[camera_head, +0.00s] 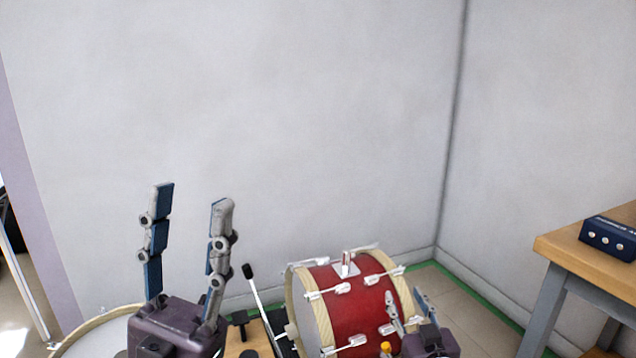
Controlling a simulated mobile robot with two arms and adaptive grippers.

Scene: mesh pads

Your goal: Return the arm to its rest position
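My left gripper (192,198) stands upright in the lower left of the head view. Its two jointed blue and grey fingers point up and are spread apart with nothing between them, so it is open. My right gripper (410,302) is low in the view, in front of the right side of a red drum. Its two small fingers show apart with no object seen between them. Most of both arms is below the frame.
The red bass drum (355,303) with pale hoops stands on the floor by the wall. A drum pedal beater (249,272) is left of it. Another drum rim (95,325) shows at lower left. A wooden table (575,246) with a dark blue box (608,238) stands at right.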

